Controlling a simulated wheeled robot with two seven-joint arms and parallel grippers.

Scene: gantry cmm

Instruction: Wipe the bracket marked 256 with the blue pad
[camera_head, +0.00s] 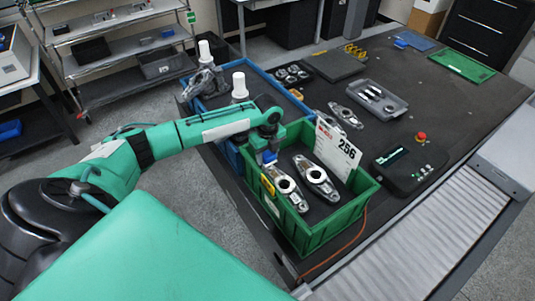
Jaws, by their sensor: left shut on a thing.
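The white sign marked 256 (338,148) stands at the back right of a green crate (322,232). Two silver brackets lie on the dark floor of this crate, a left bracket (288,186) and a right bracket (318,176). My left gripper (268,148) points down over the crate's back left part, shut on the blue pad (269,157). The pad is just behind the left bracket; I cannot tell whether they touch. The fingertips are small and partly hidden. My right gripper is not in view.
A blue crate (197,104) with a grey bracket and white cylinders is behind my left arm. Two brackets (345,115) lie on the dark table behind the sign. A grey tray (377,98), a control box with a red button (421,137) and a roller conveyor (430,225) are right.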

